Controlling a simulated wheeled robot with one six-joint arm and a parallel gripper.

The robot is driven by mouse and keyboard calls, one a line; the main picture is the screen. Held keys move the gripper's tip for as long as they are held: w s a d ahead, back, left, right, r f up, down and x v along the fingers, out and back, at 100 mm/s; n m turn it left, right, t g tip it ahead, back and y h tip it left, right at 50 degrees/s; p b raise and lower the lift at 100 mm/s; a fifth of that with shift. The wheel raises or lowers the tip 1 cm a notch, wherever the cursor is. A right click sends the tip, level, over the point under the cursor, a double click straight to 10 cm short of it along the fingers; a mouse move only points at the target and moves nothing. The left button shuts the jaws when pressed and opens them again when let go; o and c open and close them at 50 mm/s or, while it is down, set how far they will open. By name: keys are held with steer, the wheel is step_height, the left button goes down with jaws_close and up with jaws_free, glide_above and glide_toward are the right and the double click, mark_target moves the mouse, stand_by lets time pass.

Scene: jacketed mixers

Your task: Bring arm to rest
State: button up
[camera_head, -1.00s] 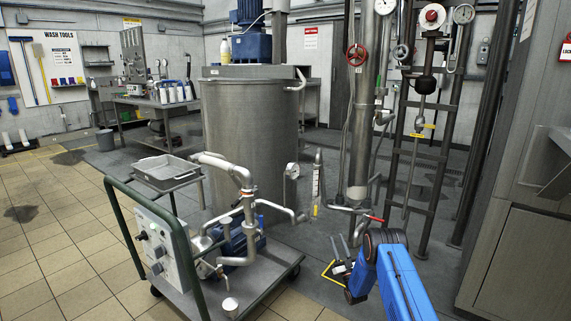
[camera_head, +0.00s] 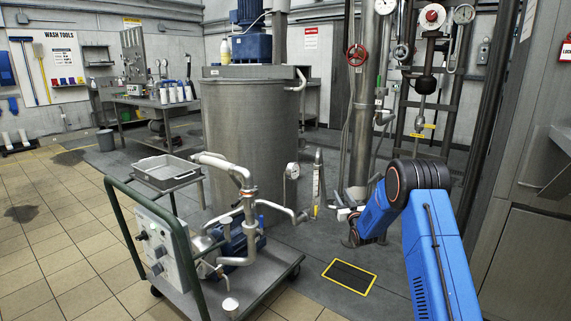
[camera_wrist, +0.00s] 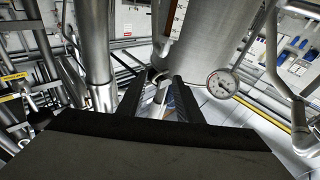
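My blue arm (camera_head: 438,250) rises from the lower right and bends at a dark elbow joint. My gripper (camera_head: 345,212) is small and partly hidden by my own wrist, in front of the lower end of the upright steel pipe column. In the wrist view my gripper (camera_wrist: 157,85) shows two dark fingers standing apart, with nothing held between them. Steel piping, the tank and a round gauge (camera_wrist: 222,83) lie beyond the fingers.
A steel tank (camera_head: 250,125) stands behind a pump cart (camera_head: 255,285) with pipes, a gauge and a green handle. A column (camera_head: 362,110) with a red handwheel (camera_head: 357,55) stands near my arm. The yellow-edged floor plate (camera_head: 349,278) is clear.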

steer(key=s+d+r+m+g+h, duration=0.1)
steer(key=s+d+r+g+h, duration=0.2)
steer(key=s+r, duration=1)
steer(key=s+r+m+g, duration=0.1)
steer(key=s+r+g, duration=0.15)
steer(key=s, duration=0.55)
steer(key=s+r+g, duration=0.2)
steer(key=s+r, duration=0.1)
steer(key=s, duration=0.6)
steer(key=s+f+g, duration=0.2)
steer(key=s, duration=1.4)
steer(key=s+f+g, duration=0.2)
steer(key=s+g, duration=0.1)
steer(key=s, duration=1.3)
steer(key=s+f+g, duration=0.2)
steer(key=s+f, duration=0.1)
steer(key=s, duration=1.3)
steer(key=shift+s+a+m+g+h, duration=0.2)
steer(key=shift+a+m+g+h, duration=0.1)
steer(key=shift+m+g+h, duration=0.1)
